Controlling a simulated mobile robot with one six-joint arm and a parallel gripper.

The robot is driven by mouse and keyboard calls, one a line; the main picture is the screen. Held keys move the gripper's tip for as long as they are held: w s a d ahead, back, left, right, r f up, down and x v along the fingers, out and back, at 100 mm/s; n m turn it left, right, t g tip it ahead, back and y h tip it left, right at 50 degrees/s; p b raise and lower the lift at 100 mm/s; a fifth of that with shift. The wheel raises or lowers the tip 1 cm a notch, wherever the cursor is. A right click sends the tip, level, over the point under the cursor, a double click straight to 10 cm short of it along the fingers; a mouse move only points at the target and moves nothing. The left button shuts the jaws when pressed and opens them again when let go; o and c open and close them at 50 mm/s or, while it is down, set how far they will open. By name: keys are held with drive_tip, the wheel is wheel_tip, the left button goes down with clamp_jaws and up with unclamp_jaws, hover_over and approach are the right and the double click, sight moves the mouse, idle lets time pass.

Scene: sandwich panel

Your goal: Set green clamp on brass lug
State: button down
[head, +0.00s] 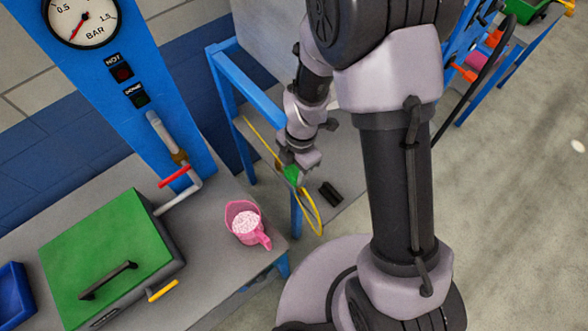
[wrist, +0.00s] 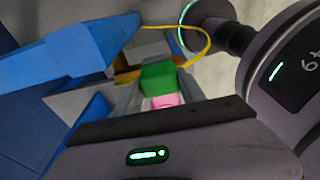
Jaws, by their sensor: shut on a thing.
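The green clamp (head: 291,174) is in my gripper (head: 294,170), above the grey bench on the blue frame in the head view. In the wrist view the green clamp (wrist: 158,77) shows as a green block between the two grey fingers, which are shut on it. A yellow cable (head: 313,211) hangs in a loop close by the clamp; the cable also shows in the wrist view (wrist: 207,42). An orange-brown strip (wrist: 127,77) lies behind the fingers; I cannot tell if it is the brass lug. I cannot make out the lug in the head view.
A black block (head: 330,193) lies on the grey bench right of my gripper. A pink jug (head: 243,226) with pale contents stands on the nearer table, beside a green-lidded press (head: 110,255). A blue post with a gauge (head: 82,20) rises behind. Blue frame legs stand close to my gripper.

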drive_tip(key=shift+f+b, duration=0.6)
drive_tip(key=shift+b, duration=0.2)
idle(0.4)
drive_tip(key=c, duration=0.6)
unclamp_jaws()
wheel_tip(320, 180, up, 17)
drive_tip(key=w+d+p, duration=0.1)
drive_tip(key=d+p, duration=0.1)
drive_tip(key=p, duration=0.2)
drive_tip(key=s+d+f+m+t+b, duration=0.1)
drive_tip(key=s+f+m+t+b, duration=0.1)
drive_tip(key=s+m+b, duration=0.2)
drive_tip(key=s+d+f+m+t+b, duration=0.2)
drive_tip(key=s+m+b, duration=0.2)
drive_tip(key=m+b, duration=0.7)
drive_tip(key=s+d+f+m+t+b, duration=0.1)
drive_tip(key=s+m+b, duration=0.3)
drive_tip(key=m, duration=1)
drive_tip(key=shift+s+d+f+t+y+b, duration=0.15)
drive_tip(key=shift+f+t+b, duration=0.25)
drive_tip(key=shift+b, duration=0.55)
drive_tip(key=shift+d+f+t+y+b, duration=0.3)
drive_tip(key=shift+t+b, duration=0.1)
drive_tip(key=shift+b, duration=0.55)
